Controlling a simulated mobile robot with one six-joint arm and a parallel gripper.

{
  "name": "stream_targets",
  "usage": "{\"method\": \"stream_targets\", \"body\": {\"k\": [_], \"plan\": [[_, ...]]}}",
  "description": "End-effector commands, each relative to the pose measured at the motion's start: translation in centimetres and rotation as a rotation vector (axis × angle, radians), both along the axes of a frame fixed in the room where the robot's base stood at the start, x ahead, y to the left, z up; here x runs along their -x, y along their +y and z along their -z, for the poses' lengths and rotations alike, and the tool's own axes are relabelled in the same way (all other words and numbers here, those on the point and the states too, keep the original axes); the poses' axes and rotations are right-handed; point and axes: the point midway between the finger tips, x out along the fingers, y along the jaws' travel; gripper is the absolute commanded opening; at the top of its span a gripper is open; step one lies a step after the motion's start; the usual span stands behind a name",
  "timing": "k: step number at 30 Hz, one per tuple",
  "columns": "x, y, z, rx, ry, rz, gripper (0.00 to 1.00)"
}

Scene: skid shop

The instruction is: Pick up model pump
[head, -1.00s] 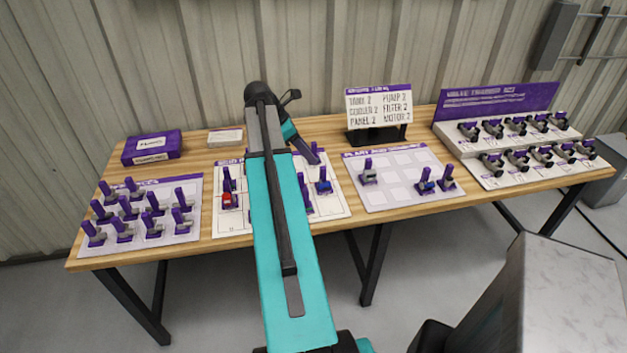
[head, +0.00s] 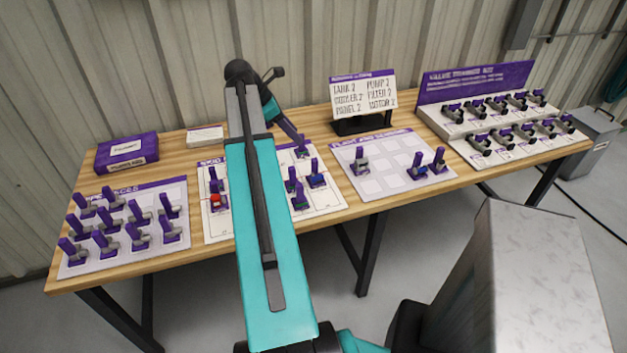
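My arm reaches over the table, and its end near my gripper (head: 285,126) comes down over the back of the middle white sheet (head: 330,196). The fingers are too small and hidden to tell open from shut. I cannot tell which model is the pump. A purple handle (head: 301,147) stands close by the arm's end. My arm hides part of the sheet.
A left sheet (head: 75,267) holds several grey models. A right sheet (head: 385,183) holds three models and empty squares. A sign (head: 363,95) lists parts, including pump. A purple box (head: 127,153), a small white block (head: 205,135) and a valve rack (head: 474,85) stand on the table (head: 330,225).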

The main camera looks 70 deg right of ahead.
Motion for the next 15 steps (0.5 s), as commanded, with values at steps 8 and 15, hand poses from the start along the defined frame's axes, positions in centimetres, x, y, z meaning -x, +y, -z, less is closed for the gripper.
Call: {"method": "stream_targets", "body": {"k": [8,15], "plan": [[0.1,0.0,2.4,0.000,0.000,0.001,0.39],[0.1,0.0,2.6,0.000,0.000,0.001,0.39]]}}
